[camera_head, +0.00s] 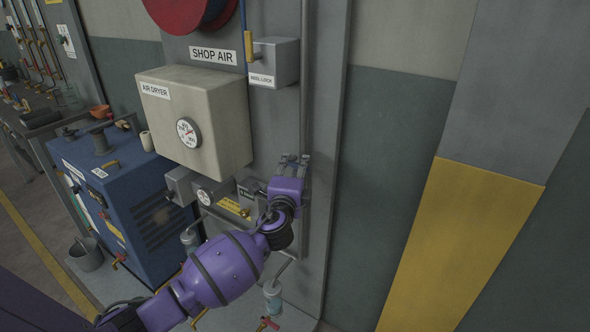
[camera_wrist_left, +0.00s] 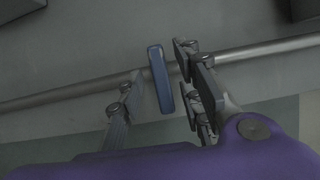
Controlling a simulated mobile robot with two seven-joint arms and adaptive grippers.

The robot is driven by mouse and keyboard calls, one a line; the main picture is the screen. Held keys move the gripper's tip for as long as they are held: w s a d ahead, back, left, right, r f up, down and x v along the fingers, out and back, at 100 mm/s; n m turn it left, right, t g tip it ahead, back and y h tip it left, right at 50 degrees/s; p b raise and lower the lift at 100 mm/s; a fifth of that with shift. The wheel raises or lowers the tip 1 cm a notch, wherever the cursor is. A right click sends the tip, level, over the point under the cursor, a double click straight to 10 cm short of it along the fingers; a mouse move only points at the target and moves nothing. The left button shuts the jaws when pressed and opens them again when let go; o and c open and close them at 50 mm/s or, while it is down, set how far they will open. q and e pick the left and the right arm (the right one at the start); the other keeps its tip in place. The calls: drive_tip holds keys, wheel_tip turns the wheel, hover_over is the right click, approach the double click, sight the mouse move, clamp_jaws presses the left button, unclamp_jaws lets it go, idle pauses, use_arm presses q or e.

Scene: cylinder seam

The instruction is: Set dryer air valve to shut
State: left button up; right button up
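The cream air dryer box (camera_head: 222,118), with a round gauge on its front, is mounted on the grey wall panel. My left gripper (camera_head: 292,162) is to the right of the box, up against the panel, and hides what is behind it in the head view. In the left wrist view, a slim blue-grey handle (camera_wrist_left: 160,79) crosses a metal pipe (camera_wrist_left: 82,92) and stands between the two spread fingers of my left gripper (camera_wrist_left: 157,70). A gap shows on the handle's left side; the right finger is closer. I cannot read any label on this handle. My right gripper is out of view.
A yellow handle (camera_head: 248,46) sits beside a grey box (camera_head: 275,62) above. Small gauges and fittings (camera_head: 204,195) crowd the panel below the dryer. A blue machine (camera_head: 125,195) stands at left. The wall on the right is bare.

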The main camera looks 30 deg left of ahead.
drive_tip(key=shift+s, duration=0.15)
use_arm(q)
drive_tip(key=v, duration=1.2)
drive_tip(key=s+d+f+n+g+h+p, duration=0.1)
drive_tip(key=s+d+f+n+g+h, duration=0.15)
drive_tip(key=s+d+f, duration=0.4)
drive_tip(key=s+d+f+n+g+h+p, duration=0.1)
drive_tip(key=s+d+f+n+h, duration=0.2)
drive_tip(key=f, duration=0.6)
drive_tip(key=s+d+f+n+g+p, duration=0.1)
drive_tip(key=s+f+n, duration=0.2)
drive_tip(key=s, duration=0.7)
drive_tip(key=s+f+n+g+p, duration=0.2)
drive_tip(key=s+f, duration=0.2)
drive_tip(key=s, duration=0.6)
drive_tip(key=s+d+f+n+g+p, duration=0.1)
drive_tip(key=s+f+n+g, duration=0.1)
drive_tip(key=s, duration=0.9)
wheel_tip(320, 180, down, 3)
drive_tip(key=shift+d+r+n+p, duration=0.15)
drive_tip(key=shift+d+n+p, duration=0.15)
drive_tip(key=shift+n, duration=0.55)
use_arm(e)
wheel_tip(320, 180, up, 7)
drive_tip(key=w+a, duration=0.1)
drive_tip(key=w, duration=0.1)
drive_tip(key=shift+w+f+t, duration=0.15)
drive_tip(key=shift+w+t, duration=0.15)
